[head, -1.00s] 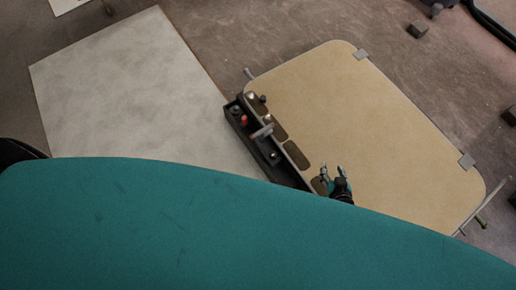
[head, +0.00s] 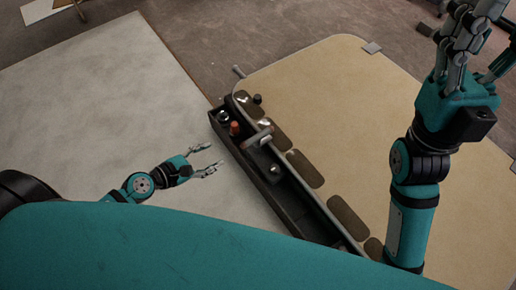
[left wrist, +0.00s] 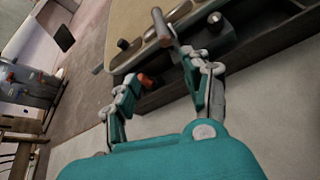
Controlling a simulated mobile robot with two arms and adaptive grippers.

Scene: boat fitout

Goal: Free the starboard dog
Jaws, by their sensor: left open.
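A grey lever handle (head: 258,134), which looks like a dog, stands at the near edge of a tan hatch panel (head: 330,100); it also shows in the left wrist view (left wrist: 162,27). A small grey pin (head: 238,71) sticks out at the panel's far left corner. I cannot tell which is the starboard dog. My left gripper (head: 207,161) is open and empty, left of the dark tray and apart from the lever. In the left wrist view its fingers (left wrist: 168,74) are spread toward the lever. My right gripper (head: 475,45) is raised over the panel's right side, fingers apart, seemingly empty.
A long dark tray (head: 290,212) runs along the panel's near edge and holds an orange-red piece (head: 235,129) and small metal parts. A black knob (head: 257,99) and dark oval slots line that edge. A pale sheet (head: 90,100) lies clear at left.

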